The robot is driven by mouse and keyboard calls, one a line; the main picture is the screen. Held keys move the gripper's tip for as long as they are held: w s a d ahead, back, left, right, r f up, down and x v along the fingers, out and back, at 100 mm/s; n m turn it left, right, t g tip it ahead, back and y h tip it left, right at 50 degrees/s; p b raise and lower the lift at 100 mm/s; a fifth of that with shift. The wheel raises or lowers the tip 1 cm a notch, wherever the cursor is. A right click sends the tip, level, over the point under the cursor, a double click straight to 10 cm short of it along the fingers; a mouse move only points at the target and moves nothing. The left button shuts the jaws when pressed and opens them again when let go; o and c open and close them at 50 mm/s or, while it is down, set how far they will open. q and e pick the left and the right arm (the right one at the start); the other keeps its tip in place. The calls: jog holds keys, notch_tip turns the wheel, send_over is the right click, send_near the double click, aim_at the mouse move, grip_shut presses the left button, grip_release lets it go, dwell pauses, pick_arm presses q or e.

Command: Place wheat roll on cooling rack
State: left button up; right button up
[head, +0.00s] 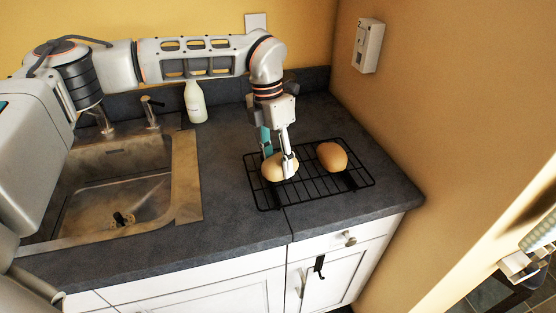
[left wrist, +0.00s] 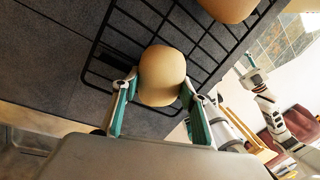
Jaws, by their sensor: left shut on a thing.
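A tan oval roll (head: 274,167) is between the fingers of my left gripper (head: 279,163), on the left part of the black wire cooling rack (head: 262,201). My left gripper points down and is shut on this roll. In the left wrist view the held roll (left wrist: 161,75) has a fingertip at each side, over the rack bars (left wrist: 97,52). Whether it bears fully on the bars is hard to tell. A second, browner roll (head: 331,156) lies on the rack's right part, apart from the held one. My right gripper (left wrist: 254,76) shows small at the right of the left wrist view.
The rack stands on the dark counter near its right end. A metal sink (head: 115,205) is at the left, with a tap (head: 150,112) behind it. A pale bottle (head: 195,103) stands at the back. Counter between sink and rack is clear. A wall bounds the right.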

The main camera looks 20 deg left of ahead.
pick_arm(q)
jog(key=o, duration=1.1)
jog(key=shift+f, duration=0.1)
jog(key=r, duration=0.4)
jog(key=w+a+r, duration=0.1)
jog(key=r, duration=0.3)
jog(key=a+r, duration=0.1)
jog(key=r, duration=0.3)
jog(key=shift+w, duration=0.15)
